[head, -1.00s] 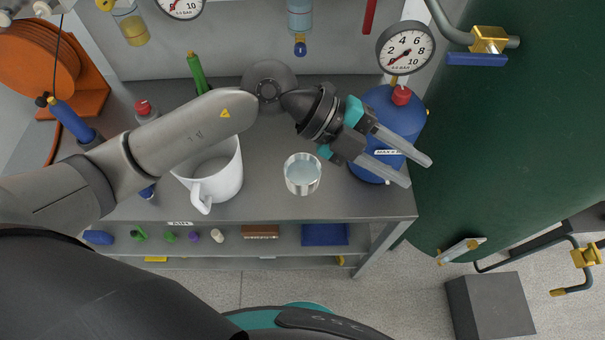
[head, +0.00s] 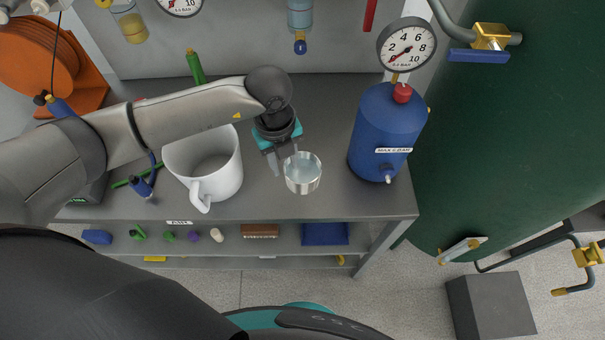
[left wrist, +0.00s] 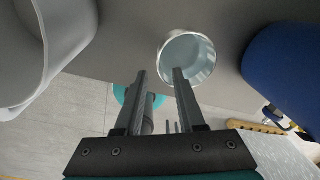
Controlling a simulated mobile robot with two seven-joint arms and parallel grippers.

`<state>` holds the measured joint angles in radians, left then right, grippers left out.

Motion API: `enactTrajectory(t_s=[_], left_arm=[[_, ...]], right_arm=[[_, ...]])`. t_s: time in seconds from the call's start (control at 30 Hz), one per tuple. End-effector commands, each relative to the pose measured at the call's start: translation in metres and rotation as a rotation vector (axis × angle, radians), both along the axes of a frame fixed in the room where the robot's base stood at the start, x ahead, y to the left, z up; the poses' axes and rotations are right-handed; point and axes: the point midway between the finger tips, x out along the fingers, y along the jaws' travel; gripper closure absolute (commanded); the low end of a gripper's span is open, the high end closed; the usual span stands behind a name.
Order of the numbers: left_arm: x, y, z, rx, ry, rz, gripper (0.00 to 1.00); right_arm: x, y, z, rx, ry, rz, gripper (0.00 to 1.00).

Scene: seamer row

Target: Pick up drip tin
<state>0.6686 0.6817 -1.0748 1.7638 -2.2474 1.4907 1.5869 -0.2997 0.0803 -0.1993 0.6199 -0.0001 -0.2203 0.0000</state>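The drip tin (head: 303,183) is a small open silver tin with pale liquid or a pale inside, upright on the grey bench near its front edge. It also shows in the left wrist view (left wrist: 203,74), a little beyond the fingertips. My left gripper (head: 282,162) points down at the tin's left side, with its fingers apart and nothing between them. In the left wrist view, the gripper (left wrist: 159,74) has its right finger overlapping the tin's near rim; I cannot tell whether it touches. My right gripper is out of view.
A large white mug (head: 208,165) stands left of the tin, close to my left arm. A blue tank (head: 385,125) with a pressure gauge (head: 406,46) stands to the right. A green vessel (head: 520,150) fills the far right. The bench (head: 335,200) is clear around the tin's right side.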

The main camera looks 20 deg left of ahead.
Motion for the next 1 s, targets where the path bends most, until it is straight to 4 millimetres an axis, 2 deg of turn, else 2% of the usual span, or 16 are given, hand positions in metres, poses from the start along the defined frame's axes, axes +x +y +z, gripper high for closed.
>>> enactTrajectory(t_s=[0.1, 0.27, 0.6, 0.9, 1.0], left_arm=[[0.0, -0.001, -0.014, 0.001, 0.001, 0.0, 0.61], [0.001, -0.001, -0.022, -0.001, 0.001, -0.001, 0.61], [0.006, -0.001, -0.065, -0.001, 0.0, -0.001, 0.61], [0.006, -0.001, -0.069, -0.002, -0.001, -0.002, 0.61], [0.006, -0.001, -0.069, -0.002, -0.001, -0.001, 0.73]], right_arm=[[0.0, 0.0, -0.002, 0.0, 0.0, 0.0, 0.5], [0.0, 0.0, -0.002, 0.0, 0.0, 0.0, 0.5], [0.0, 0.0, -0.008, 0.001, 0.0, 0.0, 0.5], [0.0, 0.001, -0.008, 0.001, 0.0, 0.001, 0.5], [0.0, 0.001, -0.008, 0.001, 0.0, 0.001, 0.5]])
